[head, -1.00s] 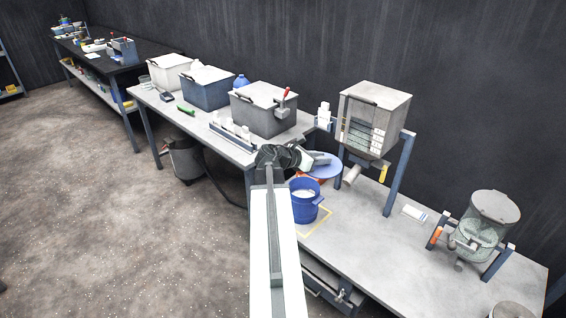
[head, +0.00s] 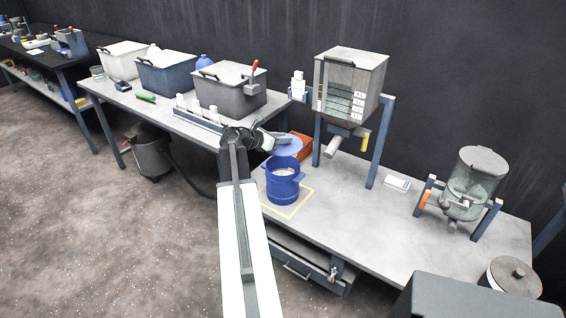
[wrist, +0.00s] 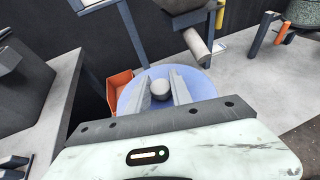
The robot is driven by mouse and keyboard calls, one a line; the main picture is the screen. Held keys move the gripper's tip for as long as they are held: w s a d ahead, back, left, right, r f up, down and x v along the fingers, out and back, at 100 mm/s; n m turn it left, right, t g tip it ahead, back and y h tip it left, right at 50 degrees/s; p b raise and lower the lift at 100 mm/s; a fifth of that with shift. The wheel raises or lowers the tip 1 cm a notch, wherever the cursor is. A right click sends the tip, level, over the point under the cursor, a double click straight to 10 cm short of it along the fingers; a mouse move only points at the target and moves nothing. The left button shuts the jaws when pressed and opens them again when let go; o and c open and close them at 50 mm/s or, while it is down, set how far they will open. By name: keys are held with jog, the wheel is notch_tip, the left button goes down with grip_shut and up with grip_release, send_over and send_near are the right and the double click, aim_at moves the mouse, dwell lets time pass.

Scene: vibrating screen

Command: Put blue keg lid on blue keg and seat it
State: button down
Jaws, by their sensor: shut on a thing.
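The blue keg (head: 283,186) stands upright on the right-hand grey bench, inside a yellow outline, open at the top with pale contents showing. The blue keg lid (head: 289,149) is a light blue disc held by my gripper (head: 286,140), above and just behind the keg as the head view sees it. In the wrist view the two fingers of my gripper (wrist: 160,88) are closed on the grey knob of the lid (wrist: 198,84). The keg does not show in the wrist view; the lid and gripper block much of the area below.
An orange bin (head: 302,146) sits behind the lid. A grey hopper unit (head: 349,84) on a blue stand rises to the right, its spout (head: 334,147) close to the lid. A clear vessel (head: 471,182) stands farther right. Bench surface between is mostly free.

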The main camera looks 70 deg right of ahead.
aim_at(282, 146)
jog(key=w+d+f+b, duration=0.1)
jog(key=d+f+b, duration=0.3)
jog(key=f, duration=0.2)
jog(key=shift+w+d+f, duration=0.3)
jog(key=shift+w+f, duration=0.05)
notch_tip(282, 146, down, 5)
jog(key=b, duration=0.4)
jog(key=shift+r+b, duration=0.1)
jog(key=shift+b, duration=0.25)
jog(key=shift+a+f+b, duration=0.1)
jog(key=shift+f+b, duration=0.9)
jog(key=c, duration=1.1)
grip_release()
jog(key=shift+r, duration=0.1)
